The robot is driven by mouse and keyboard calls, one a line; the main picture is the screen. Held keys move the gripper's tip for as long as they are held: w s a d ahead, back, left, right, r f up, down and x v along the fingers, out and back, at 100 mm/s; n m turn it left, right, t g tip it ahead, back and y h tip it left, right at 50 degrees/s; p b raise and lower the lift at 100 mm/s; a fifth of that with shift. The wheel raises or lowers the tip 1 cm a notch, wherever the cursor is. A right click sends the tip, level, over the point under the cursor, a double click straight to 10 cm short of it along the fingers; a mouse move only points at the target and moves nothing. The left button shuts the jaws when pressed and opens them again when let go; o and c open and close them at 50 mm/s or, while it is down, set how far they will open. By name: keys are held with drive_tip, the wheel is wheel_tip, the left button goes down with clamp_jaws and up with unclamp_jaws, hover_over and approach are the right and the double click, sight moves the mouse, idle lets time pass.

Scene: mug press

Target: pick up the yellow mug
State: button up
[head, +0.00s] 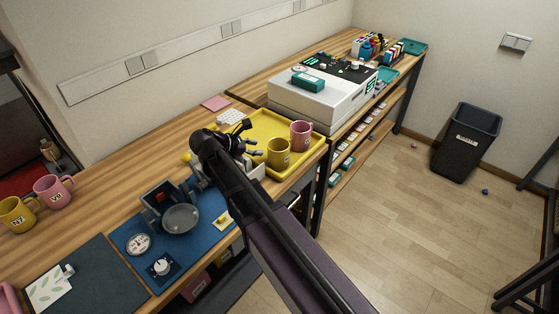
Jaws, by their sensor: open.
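A yellow mug (279,153) stands upright on the yellow tray (258,119), beside a pink mug (301,136) that stands behind it to the right. A second yellow mug (15,215) stands at the far left of the wooden bench, next to another pink mug (52,191). My gripper (254,138) is open and empty, over the tray just left of the yellow mug there. Its fingers point toward that mug. I cannot tell whether they touch it. My arm hides part of the tray's front left side.
A mug press (181,219) with a round grey plate stands on a blue mat (216,208) left of my arm. A large white machine (322,99) stands behind the tray. A pink square (215,103) lies on the bench. A black bin (466,142) stands on the open floor at right.

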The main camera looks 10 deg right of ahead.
drive_tip(key=a+n, duration=0.1)
drive_tip(key=w+a+r+n+t, duration=0.1)
drive_tip(key=a, duration=0.1)
drive_tip(key=a+n+h, duration=0.1)
drive_tip(key=a, duration=0.1)
drive_tip(key=shift+w+r+n+t+b, duration=0.25)
drive_tip(key=shift+n+t+b, duration=0.05)
drive_tip(key=shift+t+b, duration=0.1)
drive_tip(key=shift+d+f, duration=0.1)
drive_tip(key=b+x, duration=0.3)
drive_tip(key=x, duration=0.4)
drive_tip(key=shift+f, duration=0.1)
drive_tip(key=shift+w+d+f, duration=0.15)
drive_tip(key=shift+w+d, duration=0.2)
drive_tip(key=shift+d, duration=0.2)
